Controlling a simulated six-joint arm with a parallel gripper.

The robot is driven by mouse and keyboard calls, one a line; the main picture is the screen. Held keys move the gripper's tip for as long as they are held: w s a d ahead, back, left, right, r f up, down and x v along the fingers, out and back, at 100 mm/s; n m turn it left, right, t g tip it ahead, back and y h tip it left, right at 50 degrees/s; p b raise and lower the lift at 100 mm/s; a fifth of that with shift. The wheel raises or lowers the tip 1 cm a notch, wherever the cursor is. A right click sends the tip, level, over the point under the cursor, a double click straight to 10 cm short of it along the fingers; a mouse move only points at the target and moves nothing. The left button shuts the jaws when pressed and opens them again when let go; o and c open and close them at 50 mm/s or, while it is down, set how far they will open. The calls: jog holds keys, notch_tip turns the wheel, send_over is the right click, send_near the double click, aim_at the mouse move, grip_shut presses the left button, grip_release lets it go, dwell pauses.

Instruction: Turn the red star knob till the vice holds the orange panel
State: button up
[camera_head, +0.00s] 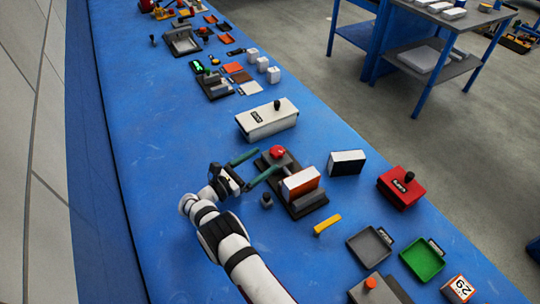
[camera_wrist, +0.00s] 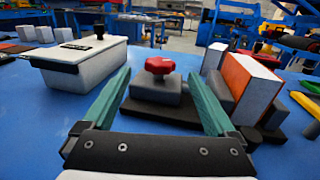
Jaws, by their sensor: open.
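The red star knob (camera_head: 277,151) sits on a dark grey block at the upper end of the vice (camera_head: 312,207). In the wrist view the knob (camera_wrist: 159,66) shows between the two fingers, a little beyond their tips. The orange panel (camera_head: 300,178), orange with a white face, stands upright in the vice. It also shows at the right in the wrist view (camera_wrist: 235,76). Whether the vice jaws press on it I cannot tell. My gripper (camera_head: 268,160) is open, its green fingers spread toward the knob's two sides, with nothing visibly held.
A white lidded box (camera_head: 267,121) stands beyond the vice. A black-and-white block (camera_head: 346,162) stands to its right, and a small dark peg (camera_head: 266,201) to its left. A yellow bar (camera_head: 327,224) lies in front. The blue table is clear at the left.

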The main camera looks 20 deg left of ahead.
jog(key=v, duration=1.1)
jog(key=shift+s+a, duration=0.2)
